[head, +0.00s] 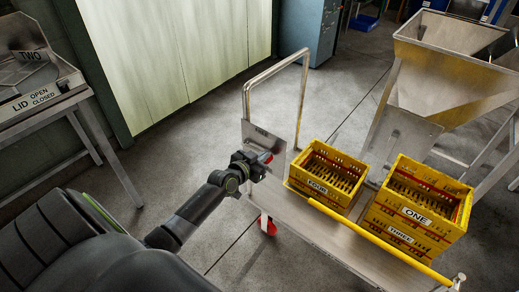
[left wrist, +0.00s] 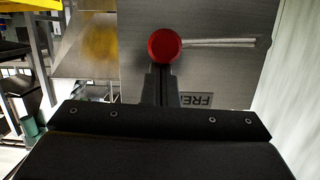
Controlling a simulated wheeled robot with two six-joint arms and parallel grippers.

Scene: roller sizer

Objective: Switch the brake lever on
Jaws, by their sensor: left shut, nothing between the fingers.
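The brake lever shows in the left wrist view as a red ball knob (left wrist: 165,46) on a thin metal rod (left wrist: 220,42) that runs nearly level to the right. It is mounted on a grey metal plate (left wrist: 230,75) with a partly hidden, upside-down label (left wrist: 197,99) that seems to read "FREE". In the head view the plate (head: 262,134) stands at the trolley's handle end. My left gripper (head: 264,163) is shut and empty. In the left wrist view its fingertips (left wrist: 161,70) are right at the knob; I cannot tell whether they touch. My right gripper is not in view.
The trolley (head: 315,228) carries yellow crates labelled FOUR (head: 322,178), ONE (head: 430,182) and THREE (head: 400,236). A metal hopper (head: 450,60) stands behind it. A metal stand with a lid sign (head: 35,100) is at left. Floor between is clear.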

